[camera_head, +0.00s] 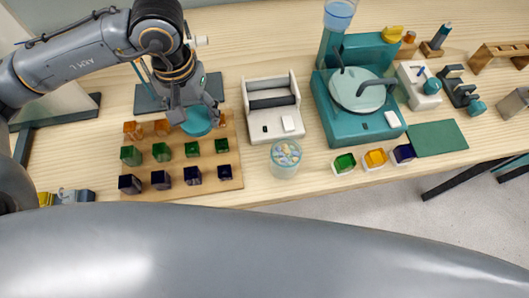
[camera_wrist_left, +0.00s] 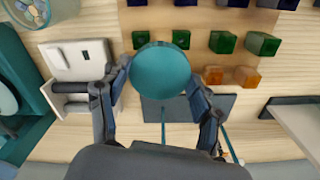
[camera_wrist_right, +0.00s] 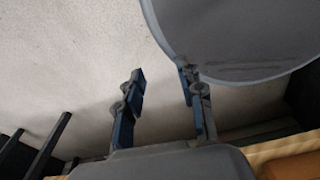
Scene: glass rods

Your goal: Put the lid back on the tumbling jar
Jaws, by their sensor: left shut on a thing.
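The lid (camera_head: 198,123) is a round teal disc. My left gripper (camera_head: 194,107) is shut on it and holds it over the wooden board of glass blocks. In the left wrist view the lid (camera_wrist_left: 160,69) sits between the two fingers of my left gripper (camera_wrist_left: 160,82). The tumbling jar (camera_head: 285,158) is clear, open at the top and filled with small coloured pieces. It stands to the right of the lid, and part of it shows in the left wrist view (camera_wrist_left: 28,12). My right gripper (camera_wrist_right: 158,97) is open and empty, away from the table top.
The board (camera_head: 232,184) carries rows of orange, green and dark blue blocks. A white roller machine (camera_head: 259,121) stands behind the jar. A teal machine (camera_head: 327,113) is to its right, with small coloured trays (camera_head: 343,163) in front. Bare table lies between board and jar.

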